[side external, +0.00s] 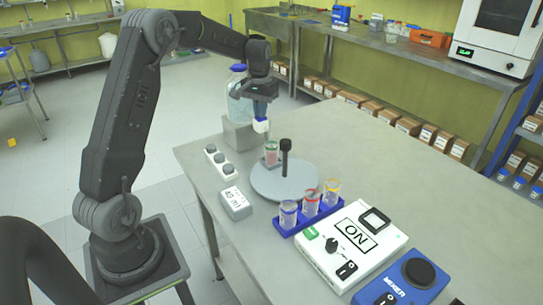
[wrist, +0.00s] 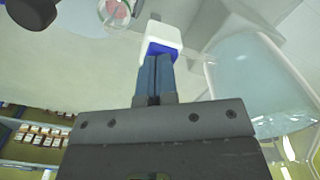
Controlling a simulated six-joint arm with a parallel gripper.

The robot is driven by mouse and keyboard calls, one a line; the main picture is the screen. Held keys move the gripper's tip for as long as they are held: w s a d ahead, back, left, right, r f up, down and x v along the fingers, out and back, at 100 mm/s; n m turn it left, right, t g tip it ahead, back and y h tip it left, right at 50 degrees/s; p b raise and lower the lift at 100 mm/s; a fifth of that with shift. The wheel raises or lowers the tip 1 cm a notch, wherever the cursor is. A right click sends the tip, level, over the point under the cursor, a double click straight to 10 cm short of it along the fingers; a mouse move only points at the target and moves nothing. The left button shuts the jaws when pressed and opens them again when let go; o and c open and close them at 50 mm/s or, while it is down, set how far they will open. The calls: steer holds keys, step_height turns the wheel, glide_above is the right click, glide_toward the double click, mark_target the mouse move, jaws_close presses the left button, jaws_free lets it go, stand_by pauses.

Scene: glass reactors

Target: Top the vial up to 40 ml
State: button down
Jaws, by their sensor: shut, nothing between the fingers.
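A clear vial (side external: 271,153) with pinkish-red content stands on the round grey plate (side external: 270,190); it also shows at the top of the wrist view (wrist: 115,12). A small display (side external: 235,203) reads what looks like 40 ml. A large glass bottle (side external: 236,108) with a blue cap stands behind my gripper and fills the right of the wrist view (wrist: 258,80). My gripper (side external: 261,120) is shut, pointing down just above and behind the vial. A white-and-blue block (wrist: 162,38) shows at its fingertips.
A dark post (side external: 286,160) rises from the plate. A white device (side external: 352,245) marked ON and a blue mixer (side external: 405,284) are at front right. The tabletop (side external: 400,170) behind them is clear.

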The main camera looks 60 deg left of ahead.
steer(key=shift+r, duration=3.5)
